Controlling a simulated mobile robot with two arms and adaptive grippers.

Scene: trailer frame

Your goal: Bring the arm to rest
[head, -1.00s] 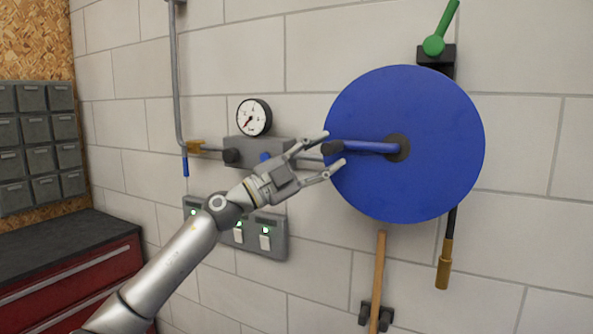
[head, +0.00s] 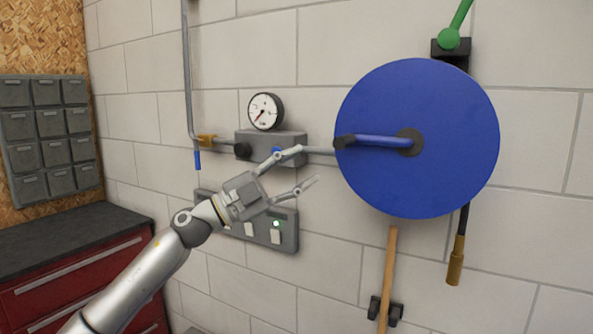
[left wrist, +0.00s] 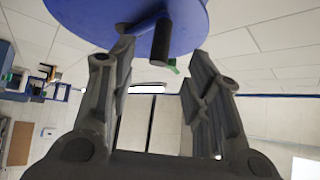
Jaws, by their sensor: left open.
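My left gripper (head: 308,166) is open and empty in the head view, in front of the wall, left of and slightly below the blue disc (head: 440,175). In that view one finger overlaps the grey regulator block (head: 290,146) and the other points toward bare wall. The disc has a blue crank handle (head: 380,140) with a dark grip at its left end. In the left wrist view the two fingers (left wrist: 160,85) are spread with nothing between them, and the blue disc (left wrist: 95,22) with its dark grip (left wrist: 161,42) shows beyond them. My right gripper is not in view.
A pressure gauge (head: 265,111) sits above the regulator block. A switch panel (head: 290,232) is partly hidden behind my left gripper. A wooden handle (head: 388,275) hangs below the disc. A red drawer cabinet (head: 75,280) stands at lower left, with grey bins (head: 48,138) above.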

